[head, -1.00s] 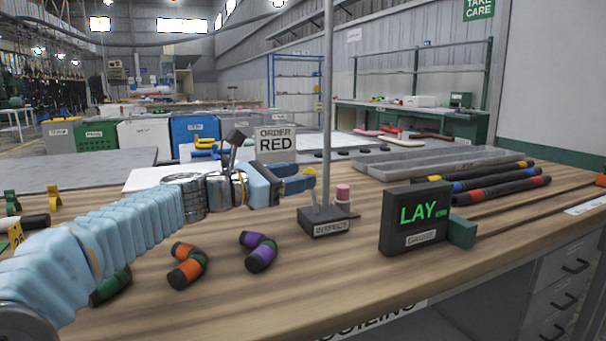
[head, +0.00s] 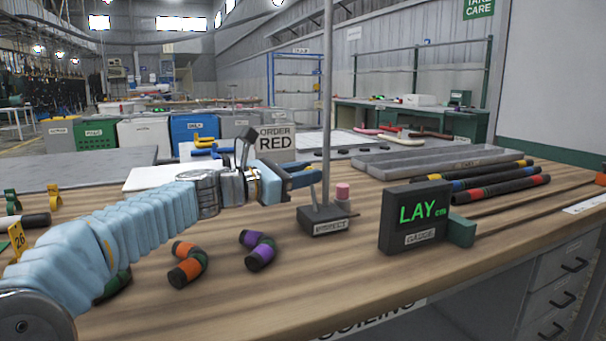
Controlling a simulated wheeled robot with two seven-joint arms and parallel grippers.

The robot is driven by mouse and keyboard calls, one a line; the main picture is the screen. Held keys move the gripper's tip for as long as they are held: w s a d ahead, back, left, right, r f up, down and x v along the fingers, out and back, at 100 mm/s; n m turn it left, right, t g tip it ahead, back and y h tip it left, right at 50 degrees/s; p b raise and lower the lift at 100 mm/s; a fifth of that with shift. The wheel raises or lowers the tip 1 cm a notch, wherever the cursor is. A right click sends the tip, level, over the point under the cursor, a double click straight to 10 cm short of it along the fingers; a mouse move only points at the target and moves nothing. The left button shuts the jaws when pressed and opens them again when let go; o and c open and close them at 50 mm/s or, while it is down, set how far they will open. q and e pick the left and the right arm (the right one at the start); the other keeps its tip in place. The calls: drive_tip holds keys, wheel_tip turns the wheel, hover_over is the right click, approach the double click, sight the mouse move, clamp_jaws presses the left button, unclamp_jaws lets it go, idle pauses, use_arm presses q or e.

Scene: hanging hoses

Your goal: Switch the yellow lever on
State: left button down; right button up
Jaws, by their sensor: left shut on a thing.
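The black INSPECT base (head: 324,224) stands on the bench with a tall grey pole rising from it. A thin lever stalk (head: 314,193) stands up from the left part of this base. Its yellow top is hidden behind my gripper's fingers. My left gripper (head: 308,178) reaches in from the left at the height of the lever's top, and its blue fingers are shut on the lever. The pole is just right of the fingertips. My right gripper is not in view.
A pink-topped peg (head: 343,192) stands at the base's right side. The black gauge box (head: 414,217) reading LAY stands to the right. Short bent hoses (head: 188,263) lie in front of my arm. Long hoses (head: 500,190) lie at right. The front middle of the bench is clear.

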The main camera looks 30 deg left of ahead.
use_arm(q)
drive_tip(key=b, duration=0.1)
drive_tip(key=m+b, duration=0.1)
drive_tip(key=shift+s+d+f+m+b, duration=0.1)
drive_tip(key=shift+s+d+m+b, duration=0.2)
drive_tip(key=shift+s+d, duration=0.1)
drive_tip(key=shift+s+d+r+m+b, duration=0.25)
drive_tip(key=shift+d+m+b, duration=0.1)
drive_tip(key=shift+m+b, duration=0.3)
drive_tip(key=shift+s+d, duration=0.3)
drive_tip(key=shift+d, duration=0.1)
drive_tip(key=shift+s+d+b, duration=0.3)
drive_tip(key=shift+b, duration=0.15)
drive_tip(key=shift+s+d+f+m+h+b, duration=0.15)
drive_tip(key=shift+s+d+m+h+b, duration=0.2)
drive_tip(key=shift+m+b, duration=0.4)
